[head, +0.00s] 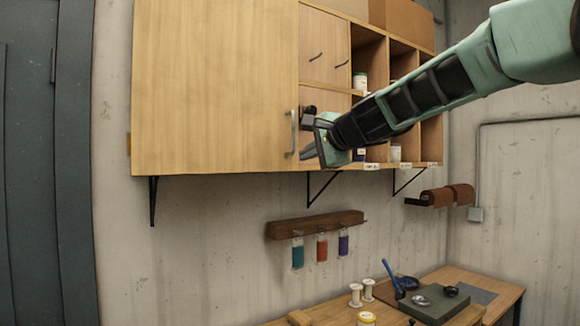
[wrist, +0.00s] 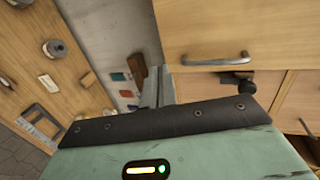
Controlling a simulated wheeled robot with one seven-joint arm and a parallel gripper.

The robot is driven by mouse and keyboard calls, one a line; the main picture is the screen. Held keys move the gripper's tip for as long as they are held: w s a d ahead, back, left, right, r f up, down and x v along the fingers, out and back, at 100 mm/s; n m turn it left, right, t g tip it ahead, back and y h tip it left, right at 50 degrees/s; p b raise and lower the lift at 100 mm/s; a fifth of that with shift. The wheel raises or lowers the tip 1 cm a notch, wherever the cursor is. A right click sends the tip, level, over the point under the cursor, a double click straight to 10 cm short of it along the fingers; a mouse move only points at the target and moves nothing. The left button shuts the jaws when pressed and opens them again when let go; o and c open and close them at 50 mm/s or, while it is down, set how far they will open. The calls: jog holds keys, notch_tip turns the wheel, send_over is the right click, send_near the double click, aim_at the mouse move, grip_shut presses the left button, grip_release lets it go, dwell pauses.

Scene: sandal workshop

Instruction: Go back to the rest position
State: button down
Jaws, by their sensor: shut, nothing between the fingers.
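My gripper (head: 312,152) is at the end of my green and black arm, in front of the wall cabinet (head: 215,85). It is shut and empty. In the head view its fingertips are just right of and below the metal handle (head: 294,133) of the large cabinet door. The door looks closed. In the wrist view the shut fingers (wrist: 158,88) point away from the camera, with the handle (wrist: 215,60) to their right. I cannot tell whether the fingers touch the cabinet.
Open cubbies with jars (head: 360,82) lie behind my arm. Below hang several thread spools on a wooden wall rack (head: 315,224). A workbench (head: 450,273) with tools, white spools and a dark green block (head: 435,303) stands at lower right.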

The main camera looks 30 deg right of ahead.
jog(key=shift+s, duration=0.1)
jog(key=s+a+f+n+g+y+b, duration=0.2)
jog(key=s+a+f+n+g, duration=0.3)
jog(key=a+f, duration=0.75)
jog(key=s+a+f+n+g+y+b, duration=0.25)
jog(key=s+a+f+n, duration=0.5)
jog(key=a+f, duration=0.5)
jog(key=s+f+n+g+h+b, duration=0.4)
jog(key=s+f+n+g, duration=0.3)
jog(key=s+f+n, duration=0.5)
jog(key=s+f+h, duration=0.1)
jog(key=s+f, duration=0.7)
jog(key=s, duration=0.1)
jog(key=shift+s+f, duration=0.15)
jog(key=shift+s, duration=0.2)
jog(key=shift+n, duration=0.25)
